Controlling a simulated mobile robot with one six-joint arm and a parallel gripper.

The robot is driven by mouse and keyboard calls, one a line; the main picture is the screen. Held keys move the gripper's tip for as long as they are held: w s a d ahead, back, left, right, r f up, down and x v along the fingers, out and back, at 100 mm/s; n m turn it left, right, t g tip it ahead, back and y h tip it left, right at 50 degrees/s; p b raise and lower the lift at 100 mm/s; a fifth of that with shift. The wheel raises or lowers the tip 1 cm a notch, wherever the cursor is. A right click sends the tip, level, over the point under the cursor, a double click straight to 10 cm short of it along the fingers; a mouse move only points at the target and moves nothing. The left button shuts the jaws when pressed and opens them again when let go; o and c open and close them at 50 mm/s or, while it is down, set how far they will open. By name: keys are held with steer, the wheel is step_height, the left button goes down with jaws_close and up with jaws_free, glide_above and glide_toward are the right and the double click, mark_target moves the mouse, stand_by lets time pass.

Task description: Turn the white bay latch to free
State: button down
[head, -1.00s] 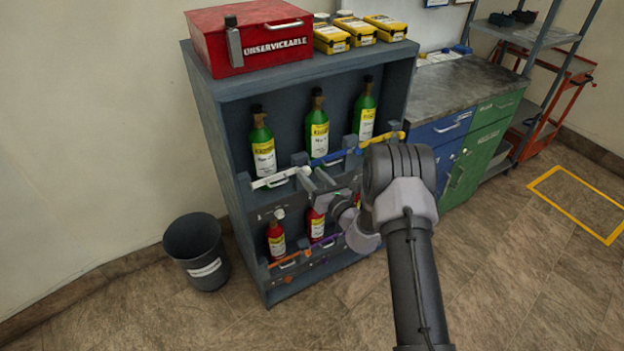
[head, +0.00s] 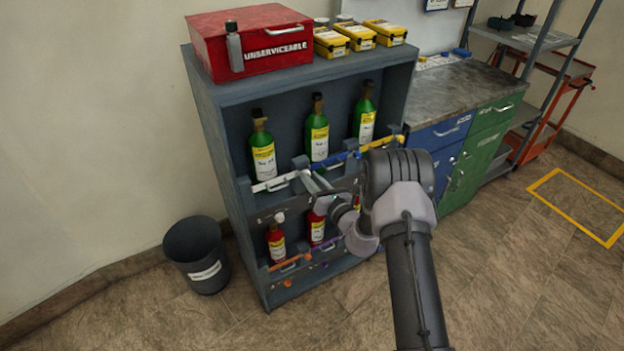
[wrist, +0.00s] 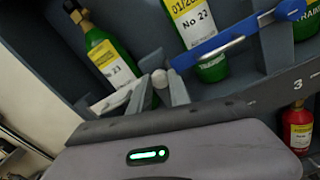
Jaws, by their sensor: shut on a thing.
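The white bay latch (head: 270,184) is a thin bar lying across the front of the left green bottle (head: 263,158) on the upper shelf of the grey rack. My gripper (head: 312,178) is at the latch's right end, in front of the shelf edge. In the wrist view, the two fingers of my gripper (wrist: 162,76) are closed around the round white end knob of the latch (wrist: 117,97). The fingers partly hide the knob. The bar runs from the knob to the lower left, across the bottle (wrist: 106,58).
The blue latch (head: 338,160) and yellow latch (head: 385,143) are close by on the right. Red bottles (head: 276,240) and an orange latch (head: 290,263) are below. A red box (head: 248,40) tops the rack (head: 228,150). A bin (head: 196,252) stands left.

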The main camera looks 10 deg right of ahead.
steer(key=shift+f+m+h+p, duration=0.15)
steer(key=shift+m+p, duration=0.9)
steer(key=shift+m, duration=3.25)
steer(key=shift+f+m+h+p, duration=0.15)
steer(key=shift+m+p, duration=0.9)
steer(key=shift+m, duration=3.25)
steer(key=c, duration=1.2)
jaws_free()
steer(key=shift+r, duration=0.1)
steer(key=p+v, duration=0.4)
steer(key=v, duration=1.3)
steer(key=shift+s+f, duration=0.3)
steer(key=shift+f, duration=0.15)
